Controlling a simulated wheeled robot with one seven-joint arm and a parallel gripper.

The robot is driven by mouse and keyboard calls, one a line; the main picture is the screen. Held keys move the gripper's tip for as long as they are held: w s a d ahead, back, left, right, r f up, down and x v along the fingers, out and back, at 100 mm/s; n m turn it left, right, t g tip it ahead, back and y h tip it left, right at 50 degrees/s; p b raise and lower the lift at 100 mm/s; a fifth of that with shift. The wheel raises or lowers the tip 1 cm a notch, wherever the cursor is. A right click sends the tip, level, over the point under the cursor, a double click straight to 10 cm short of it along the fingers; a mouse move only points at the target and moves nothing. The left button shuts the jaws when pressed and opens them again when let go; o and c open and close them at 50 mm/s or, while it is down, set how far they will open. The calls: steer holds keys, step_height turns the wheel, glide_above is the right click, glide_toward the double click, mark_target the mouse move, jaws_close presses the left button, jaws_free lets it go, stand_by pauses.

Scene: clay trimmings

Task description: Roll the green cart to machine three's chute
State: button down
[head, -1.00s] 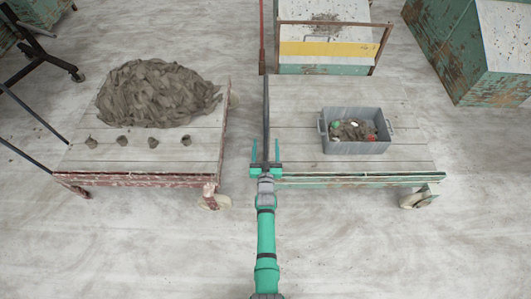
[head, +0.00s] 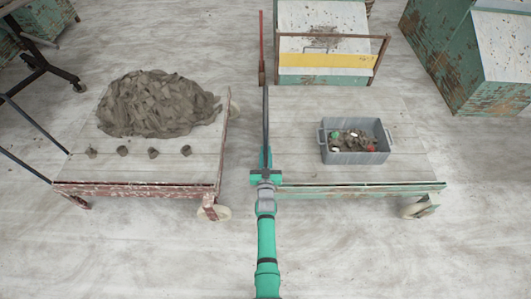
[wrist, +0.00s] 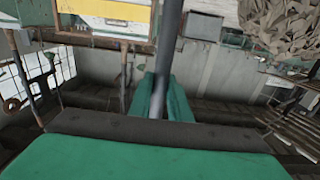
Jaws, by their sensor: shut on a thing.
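The green cart (head: 290,177) has a pale plank deck and a worn green front edge, with a caster at its right. A grey crate (head: 357,157) of mixed scraps stands on its deck. A dark upright handle bar (head: 266,115) rises at the cart's left side. My gripper (head: 266,160) is shut around this bar. In the wrist view, the bar (wrist: 171,45) runs between my green fingers (wrist: 160,98). The chute of machine three cannot be told for certain; no number is readable.
A red cart (head: 130,190) with a heap of clay trimmings (head: 158,103) and several small lumps stands close on the left. A speckled machine (head: 325,35) with a yellow band is behind the green cart. A rusty green cabinet (head: 450,70) is far right. The near floor is clear.

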steer(key=a, duration=0.8)
steer(key=c, duration=1)
jaws_free()
steer(key=shift+d, duration=0.1)
steer(key=shift+s, duration=4.5)
